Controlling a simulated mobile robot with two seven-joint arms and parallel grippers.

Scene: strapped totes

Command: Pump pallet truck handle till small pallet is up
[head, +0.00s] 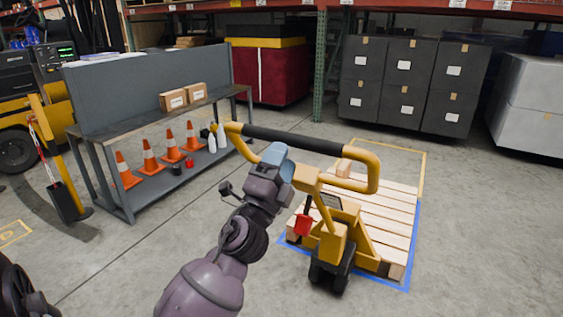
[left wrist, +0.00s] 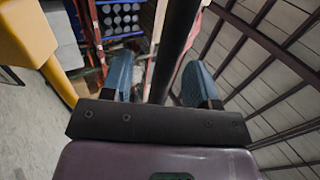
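The yellow pallet truck (head: 335,245) stands at the front of the small wooden pallet (head: 385,215), its forks hidden. Its yellow loop handle (head: 368,178) has a black grip bar (head: 300,140). My left gripper (head: 277,155) is at the left part of the handle, just below the bar. In the left wrist view its blue fingers (left wrist: 158,80) are apart, with the black bar (left wrist: 176,40) running between them and a gap on the left. I cannot tell whether the pallet is clear of the floor. My right gripper is not in view.
Blue tape (head: 408,270) marks the floor around the pallet. A grey workbench (head: 125,125) with cones and cartons stands left. Dark cabinets (head: 400,85) stand behind. Floor at the lower right (head: 490,240) is clear.

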